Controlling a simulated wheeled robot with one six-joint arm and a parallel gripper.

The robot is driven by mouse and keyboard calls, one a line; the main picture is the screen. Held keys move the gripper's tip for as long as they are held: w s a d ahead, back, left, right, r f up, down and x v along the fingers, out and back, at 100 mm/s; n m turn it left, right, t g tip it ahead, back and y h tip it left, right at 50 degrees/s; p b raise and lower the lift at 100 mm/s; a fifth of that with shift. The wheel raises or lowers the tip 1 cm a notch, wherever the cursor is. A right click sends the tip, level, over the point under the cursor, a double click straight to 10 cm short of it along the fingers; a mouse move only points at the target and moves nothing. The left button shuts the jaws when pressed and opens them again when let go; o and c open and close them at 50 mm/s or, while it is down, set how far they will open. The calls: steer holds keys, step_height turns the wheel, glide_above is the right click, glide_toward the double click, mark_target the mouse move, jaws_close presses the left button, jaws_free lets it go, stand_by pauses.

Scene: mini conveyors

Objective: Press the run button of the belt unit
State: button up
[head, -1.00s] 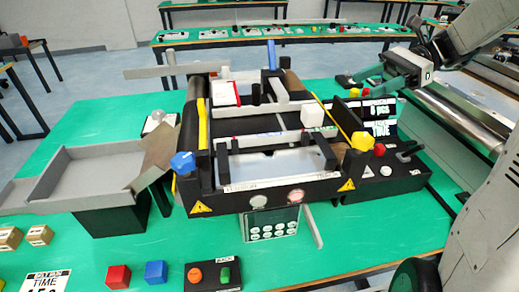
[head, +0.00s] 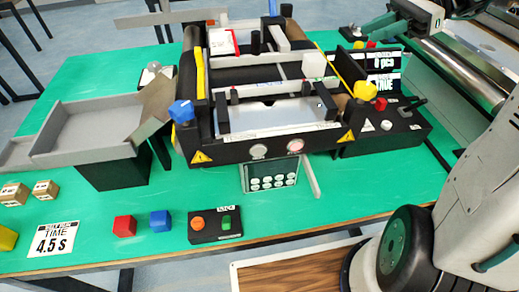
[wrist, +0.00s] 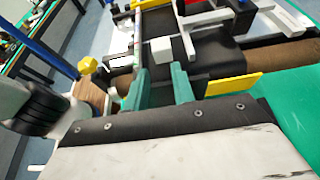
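The belt unit (head: 320,132) stands in the middle of the green table. A small black box in front of it carries an orange button (head: 197,223) and a green button (head: 227,222); its label is too small to read. The unit's right panel carries a yellow knob (head: 365,90), a red button (head: 380,104) and a white button (head: 386,125). I cannot tell which is the run button. My gripper (wrist: 160,82) has its two teal fingers apart with nothing held between them. In the head view it is at the upper right, above and apart from the unit.
A blue knob (head: 181,110) sits at the unit's left corner. A grey tray (head: 85,125) stands to the left. Red (head: 124,226) and blue (head: 160,222) cubes lie near the front edge, beside a time sign (head: 53,239). A metal roller (head: 465,70) is at the right.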

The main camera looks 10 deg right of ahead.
jaws_close()
stand_by(1.4)
